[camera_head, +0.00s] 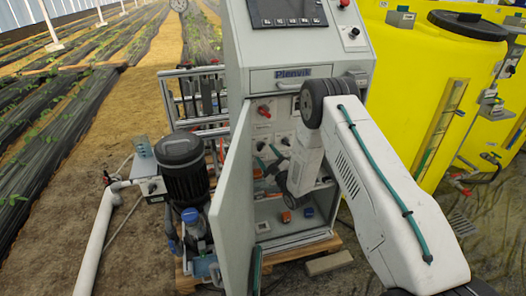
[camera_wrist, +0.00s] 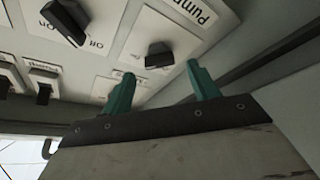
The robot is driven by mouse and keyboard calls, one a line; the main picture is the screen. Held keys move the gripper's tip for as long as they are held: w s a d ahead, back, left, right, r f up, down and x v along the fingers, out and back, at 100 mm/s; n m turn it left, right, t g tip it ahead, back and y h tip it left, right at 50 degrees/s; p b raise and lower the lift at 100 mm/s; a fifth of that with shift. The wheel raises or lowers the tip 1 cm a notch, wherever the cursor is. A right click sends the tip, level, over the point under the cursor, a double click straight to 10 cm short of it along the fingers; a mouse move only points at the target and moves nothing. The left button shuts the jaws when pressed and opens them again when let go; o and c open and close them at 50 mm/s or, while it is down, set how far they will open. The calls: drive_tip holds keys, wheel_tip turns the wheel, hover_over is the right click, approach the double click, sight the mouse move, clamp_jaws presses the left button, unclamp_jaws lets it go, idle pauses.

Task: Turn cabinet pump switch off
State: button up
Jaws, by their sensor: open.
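In the wrist view, a black rotary switch (camera_wrist: 159,55) sits on a pale panel, beside a label reading "Pump" upside down. Another black knob (camera_wrist: 66,20) is at the upper left, with an "off" marking near it. My gripper (camera_wrist: 163,86) is open; its two teal fingertips are apart and empty, just below the pump switch in the picture. No contact with the switch shows. In the head view, my gripper (camera_head: 268,162) reaches inside the open grey cabinet (camera_head: 290,81), in front of its inner panel. My arm hides part of that panel.
The open cabinet door (camera_head: 233,200) stands close left of my gripper. More black switches (camera_wrist: 43,92) are at the left in the wrist view. A red knob (camera_head: 263,111) is high on the inner panel. A dark pump motor (camera_head: 183,170) stands left, yellow tanks (camera_head: 400,90) right.

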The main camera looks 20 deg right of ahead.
sight(262, 148)
drive_tip(key=shift+x, duration=1.7)
drive_tip(key=shift+c, duration=0.3)
drive_tip(key=c, duration=0.9)
drive_tip(key=shift+c, duration=0.2)
